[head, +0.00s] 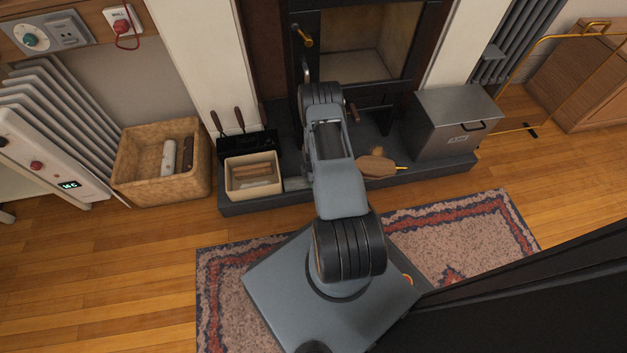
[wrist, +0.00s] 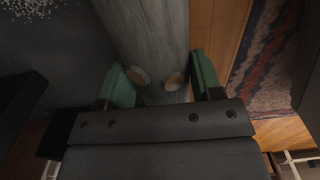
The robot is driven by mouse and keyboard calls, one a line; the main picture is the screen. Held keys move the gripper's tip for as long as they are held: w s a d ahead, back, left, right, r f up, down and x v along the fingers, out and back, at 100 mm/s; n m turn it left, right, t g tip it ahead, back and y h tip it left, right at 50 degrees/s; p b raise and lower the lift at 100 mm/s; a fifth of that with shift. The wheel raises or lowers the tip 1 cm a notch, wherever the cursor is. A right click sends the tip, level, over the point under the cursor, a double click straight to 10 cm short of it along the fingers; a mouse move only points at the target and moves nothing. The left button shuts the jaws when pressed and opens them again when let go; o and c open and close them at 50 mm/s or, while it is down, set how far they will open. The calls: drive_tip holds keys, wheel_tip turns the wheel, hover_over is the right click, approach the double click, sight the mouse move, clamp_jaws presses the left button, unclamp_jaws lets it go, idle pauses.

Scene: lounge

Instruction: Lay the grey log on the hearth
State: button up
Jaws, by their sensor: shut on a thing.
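The grey log (wrist: 150,35) fills the top middle of the wrist view, with wood grain and two pale round cut ends of stubs. My gripper (wrist: 160,78) has its green fingers on either side of the log and is shut on it. The dark hearth slab (head: 290,155) runs in front of the stove in the head view. Dark stone, likely the hearth, also shows left of the log in the wrist view (wrist: 60,60). I cannot tell whether the log touches it. My arm hides the gripper and most or all of the log in the head view.
A wicker basket (head: 140,180) is at left. A patterned rug (head: 480,235) lies in front.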

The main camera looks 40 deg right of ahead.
drive_tip(key=shift+f, duration=0.35)
drive_tip(key=shift+f, duration=0.15)
drive_tip(key=o, duration=1.2)
